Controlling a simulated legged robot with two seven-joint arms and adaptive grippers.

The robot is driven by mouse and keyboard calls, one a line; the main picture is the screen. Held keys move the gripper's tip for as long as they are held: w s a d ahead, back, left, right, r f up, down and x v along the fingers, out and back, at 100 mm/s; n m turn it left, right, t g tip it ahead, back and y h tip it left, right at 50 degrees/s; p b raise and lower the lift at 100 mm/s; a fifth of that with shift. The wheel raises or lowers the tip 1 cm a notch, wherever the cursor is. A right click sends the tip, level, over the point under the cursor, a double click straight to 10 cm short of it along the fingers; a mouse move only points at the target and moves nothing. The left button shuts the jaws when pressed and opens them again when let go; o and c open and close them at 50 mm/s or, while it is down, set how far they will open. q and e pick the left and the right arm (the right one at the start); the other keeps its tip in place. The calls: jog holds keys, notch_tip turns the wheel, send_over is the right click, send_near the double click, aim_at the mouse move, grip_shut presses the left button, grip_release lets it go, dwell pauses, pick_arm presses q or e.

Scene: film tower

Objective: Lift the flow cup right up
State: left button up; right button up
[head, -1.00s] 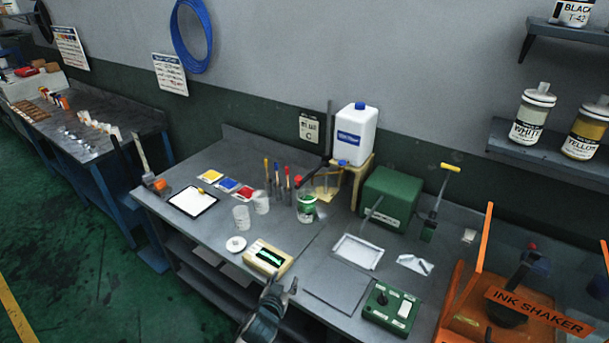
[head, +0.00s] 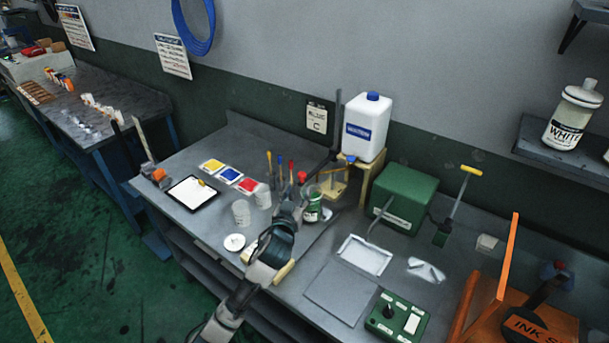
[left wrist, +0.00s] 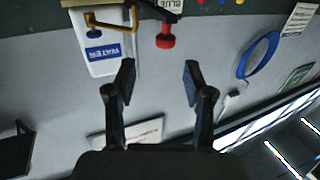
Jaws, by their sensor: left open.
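A red-topped piece (head: 302,176), which may be the flow cup's handle, stands at a green-and-white can (head: 314,210) on the bench. The cup body cannot be made out. In the left wrist view, which is upside down, a red knob (left wrist: 165,37) on a dark stem lies beyond the fingertips, between their lines. My left gripper (left wrist: 158,80) is open with nothing between its fingers. In the head view my left gripper (head: 293,197) is just left of the can and below the red top, partly covering the can's surroundings. My right gripper is not in view.
A white water bottle (head: 366,127) stands on a wooden stand behind the can. A green box (head: 403,198) is to the right. White cups (head: 242,212), brushes and colour cards sit to the left. A white tray (head: 365,254) lies in front right.

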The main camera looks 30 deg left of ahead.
aim_at(299, 177)
pick_arm(q)
jog(key=x, duration=0.4)
jog(key=a+x, duration=0.1)
jog(key=x, duration=0.3)
jog(key=shift+s+a+f, duration=0.15)
jog(key=shift+a+f, duration=0.05)
jog(key=shift+f, duration=0.05)
jog(key=shift+w+d, duration=0.1)
jog(key=shift+w, duration=0.3)
jog(key=shift+d+r, duration=0.15)
jog(key=shift+d, duration=0.15)
jog(key=shift+c, duration=0.5)
jog(key=c, duration=0.8)
jog(key=shift+s+a, duration=0.1)
jog(key=shift+a, duration=0.15)
grip_shut()
